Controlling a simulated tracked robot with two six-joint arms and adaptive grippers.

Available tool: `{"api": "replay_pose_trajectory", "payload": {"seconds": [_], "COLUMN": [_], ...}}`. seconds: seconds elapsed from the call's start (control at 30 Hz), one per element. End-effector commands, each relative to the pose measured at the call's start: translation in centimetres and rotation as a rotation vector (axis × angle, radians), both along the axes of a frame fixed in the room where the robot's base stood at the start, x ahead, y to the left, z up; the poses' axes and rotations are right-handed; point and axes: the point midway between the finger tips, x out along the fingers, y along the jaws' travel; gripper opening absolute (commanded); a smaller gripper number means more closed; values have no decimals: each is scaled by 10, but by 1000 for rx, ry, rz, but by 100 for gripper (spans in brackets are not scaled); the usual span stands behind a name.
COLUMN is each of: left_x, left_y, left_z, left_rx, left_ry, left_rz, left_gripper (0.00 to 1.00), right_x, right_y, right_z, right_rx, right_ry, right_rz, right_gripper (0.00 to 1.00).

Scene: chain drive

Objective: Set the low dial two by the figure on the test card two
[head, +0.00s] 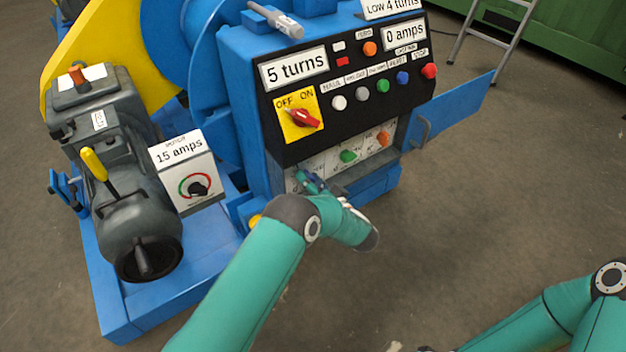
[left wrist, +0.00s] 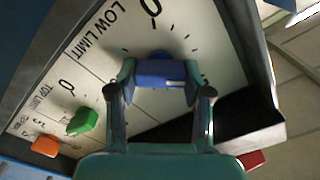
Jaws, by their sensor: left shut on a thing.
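The low limit dial has a blue knob (left wrist: 160,72) on a white panel (left wrist: 112,55) lettered LOW LIMIT, with a 0 and tick marks around it. My left gripper (left wrist: 160,80) is shut on this blue knob, one finger on each side. In the head view my left gripper (head: 312,184) is at the left end of the low white panel (head: 332,160), and my arm partly hides the dial. Where the knob points is unclear. A card reading "LOW 4 turns" (head: 392,8) stands on top of the cabinet, cut by the frame's top.
A green knob (left wrist: 83,121) and an orange knob (left wrist: 45,146) sit on the same panel. Above are a "5 turns" sign (head: 294,69), a red switch on a yellow plate (head: 298,117) and several push buttons. An open blue door (head: 455,108) stands to the right.

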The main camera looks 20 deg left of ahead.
Motion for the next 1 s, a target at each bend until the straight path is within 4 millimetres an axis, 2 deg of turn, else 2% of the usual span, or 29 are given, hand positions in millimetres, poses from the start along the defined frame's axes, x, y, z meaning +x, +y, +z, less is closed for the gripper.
{"api": "replay_pose_trajectory", "payload": {"seconds": [0.27,0.3,0.43,0.47,0.8,1.0], "left_x": [0,0,0,0,-1,-13], "left_y": [4,4,3,3,-1,-18], "left_z": [0,0,0,0,0,-1], "left_rx": [-2,-2,-2,-2,-1,-2], "left_ry": [-1,-1,-1,-1,-1,0], "left_rz": [8,8,6,6,0,-3], "left_gripper": [15,51,73,75,75,75], "right_x": [0,0,0,0,0,0], "right_y": [0,0,0,0,0,0], "right_z": [0,0,0,0,0,1], "right_rx": [0,0,0,0,0,0], "right_ry": [0,0,0,0,0,0], "right_rz": [0,0,0,0,0,0], "right_gripper": [41,41,41,41,41,41]}}
